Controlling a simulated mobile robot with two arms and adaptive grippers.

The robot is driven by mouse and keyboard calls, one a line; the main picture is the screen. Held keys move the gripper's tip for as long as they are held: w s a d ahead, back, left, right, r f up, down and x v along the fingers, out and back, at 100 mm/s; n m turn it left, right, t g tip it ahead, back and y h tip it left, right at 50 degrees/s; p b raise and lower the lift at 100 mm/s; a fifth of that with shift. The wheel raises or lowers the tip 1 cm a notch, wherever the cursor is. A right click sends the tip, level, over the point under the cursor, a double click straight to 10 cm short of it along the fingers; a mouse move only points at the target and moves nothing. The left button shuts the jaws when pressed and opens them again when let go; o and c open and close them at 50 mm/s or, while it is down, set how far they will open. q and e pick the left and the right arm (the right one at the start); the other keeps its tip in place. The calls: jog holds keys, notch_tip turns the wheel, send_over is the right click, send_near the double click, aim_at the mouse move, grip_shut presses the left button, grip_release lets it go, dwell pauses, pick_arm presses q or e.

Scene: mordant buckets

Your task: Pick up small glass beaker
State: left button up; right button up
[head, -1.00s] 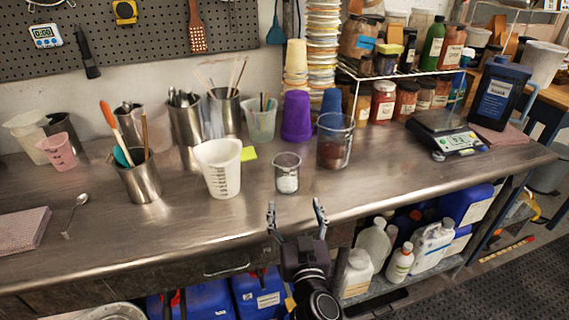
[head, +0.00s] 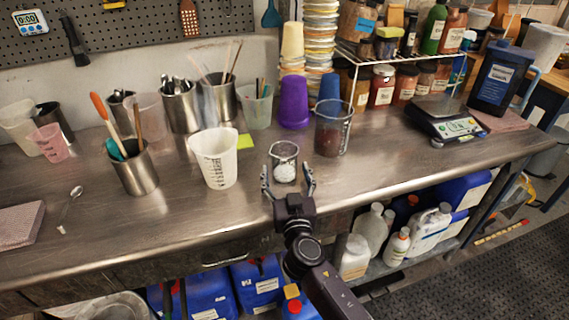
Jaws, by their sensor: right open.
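The small glass beaker (head: 284,164) stands upright on the steel bench near its front edge, with white material inside. My right gripper (head: 287,184) is open, with one finger on each side of the beaker's lower part. I cannot tell whether the fingers touch the glass. My left gripper is not in view.
A larger glass beaker (head: 332,130) with dark contents stands close behind on the right. A white measuring jug (head: 215,158) stands to the left, with a steel cup of tools (head: 134,167) beyond it. A scale (head: 443,120) is at the right. The bench front between jug and gripper is clear.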

jog(key=shift+w, duration=0.1)
jog(key=c, duration=1.3)
